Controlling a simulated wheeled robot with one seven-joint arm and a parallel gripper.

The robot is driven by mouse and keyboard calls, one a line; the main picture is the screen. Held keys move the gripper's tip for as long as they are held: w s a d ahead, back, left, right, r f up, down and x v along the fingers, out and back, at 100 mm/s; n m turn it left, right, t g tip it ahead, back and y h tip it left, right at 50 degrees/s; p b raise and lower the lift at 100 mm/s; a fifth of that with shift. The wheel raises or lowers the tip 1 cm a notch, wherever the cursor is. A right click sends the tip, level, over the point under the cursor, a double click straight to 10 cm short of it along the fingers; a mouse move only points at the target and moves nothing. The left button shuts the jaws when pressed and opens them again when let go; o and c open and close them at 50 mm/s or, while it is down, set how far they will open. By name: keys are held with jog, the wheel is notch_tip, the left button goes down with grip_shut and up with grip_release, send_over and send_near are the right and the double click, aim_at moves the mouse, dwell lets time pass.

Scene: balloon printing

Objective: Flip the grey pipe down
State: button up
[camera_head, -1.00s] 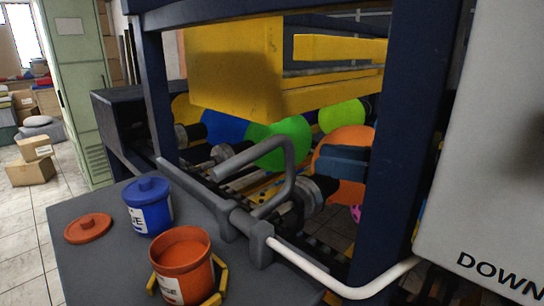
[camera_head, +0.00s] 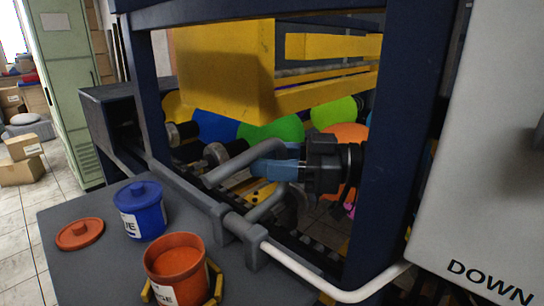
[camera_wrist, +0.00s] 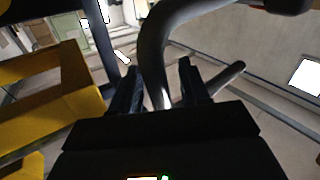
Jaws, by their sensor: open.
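The grey pipe (camera_head: 237,163) is a bent handle standing raised above a grey rod at the front of the machine, its free end pointing left. My gripper (camera_head: 266,170) reaches in from the right at the pipe's upper bend, its blue-tipped fingers overlapping part of it. In the wrist view, the pipe (camera_wrist: 154,50) passes between the two spread fingers of my gripper (camera_wrist: 160,82). The jaws are open around it; whether either finger touches it I cannot tell. Part of the pipe is hidden behind the fingers in the head view.
A white tube (camera_head: 305,277) runs from the rod to the right. A dark blue post (camera_head: 405,130) and a grey panel (camera_head: 500,150) marked DOWN stand at right. A yellow block (camera_head: 225,70) hangs above coloured balloons. Blue (camera_head: 142,212) and orange (camera_head: 177,268) pots stand front left.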

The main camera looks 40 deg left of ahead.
jog(key=shift+c, duration=0.3)
grip_shut()
dwell(0.3)
